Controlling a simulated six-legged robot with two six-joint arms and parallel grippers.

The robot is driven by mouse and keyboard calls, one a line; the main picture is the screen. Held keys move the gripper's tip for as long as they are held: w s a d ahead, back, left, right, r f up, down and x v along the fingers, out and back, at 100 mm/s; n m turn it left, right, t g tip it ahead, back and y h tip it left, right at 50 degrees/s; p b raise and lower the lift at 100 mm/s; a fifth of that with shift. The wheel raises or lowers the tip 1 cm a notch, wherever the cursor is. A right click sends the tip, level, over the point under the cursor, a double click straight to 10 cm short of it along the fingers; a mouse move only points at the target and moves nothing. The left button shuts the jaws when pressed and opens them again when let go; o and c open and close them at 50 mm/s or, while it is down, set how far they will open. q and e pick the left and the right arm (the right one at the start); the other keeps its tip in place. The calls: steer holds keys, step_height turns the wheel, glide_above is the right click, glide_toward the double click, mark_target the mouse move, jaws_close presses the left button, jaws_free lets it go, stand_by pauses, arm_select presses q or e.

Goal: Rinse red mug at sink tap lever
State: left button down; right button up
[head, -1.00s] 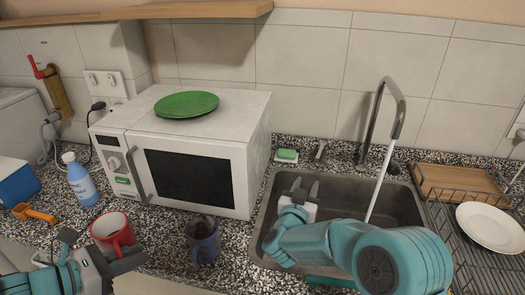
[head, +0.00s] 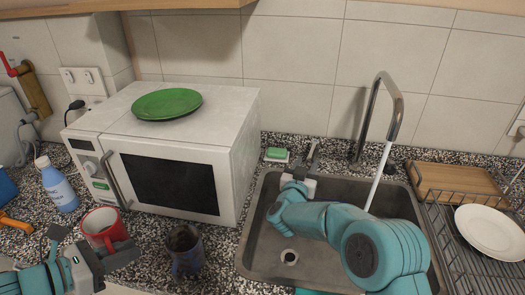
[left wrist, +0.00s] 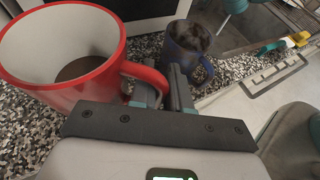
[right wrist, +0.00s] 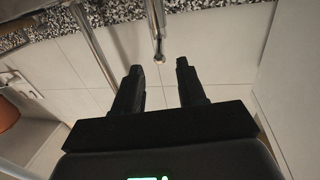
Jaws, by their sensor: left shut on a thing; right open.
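The red mug (head: 101,222) is upright above the counter in front of the microwave. My left gripper (head: 118,258) is shut on its handle; the left wrist view shows the red mug (left wrist: 62,50) with dark contents or a dark bottom. The tap (head: 396,100) arches over the sink (head: 262,228), with a pale stream falling from its spout. The small tap lever (head: 313,154) stands at the sink's back edge. My right gripper (head: 298,182) is just in front of it; its fingertips are hard to see there. In the right wrist view its open, empty fingers (right wrist: 159,75) point toward a metal rod, likely the lever (right wrist: 155,35).
A dark blue mug (head: 185,252) stands right of the red mug. The microwave (head: 200,140) bears a green plate (head: 167,104). A soap (head: 276,154) lies behind the sink. A dish rack (head: 455,245) with a white plate (head: 490,230) is at right. A blue-labelled bottle (head: 58,187) stands left.

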mark_target(309, 159)
arm_select(q)
steer(key=shift+r+p, duration=0.3)
steer(key=shift+r, duration=0.2)
arm_select(e)
steer(key=shift+x, duration=2.45)
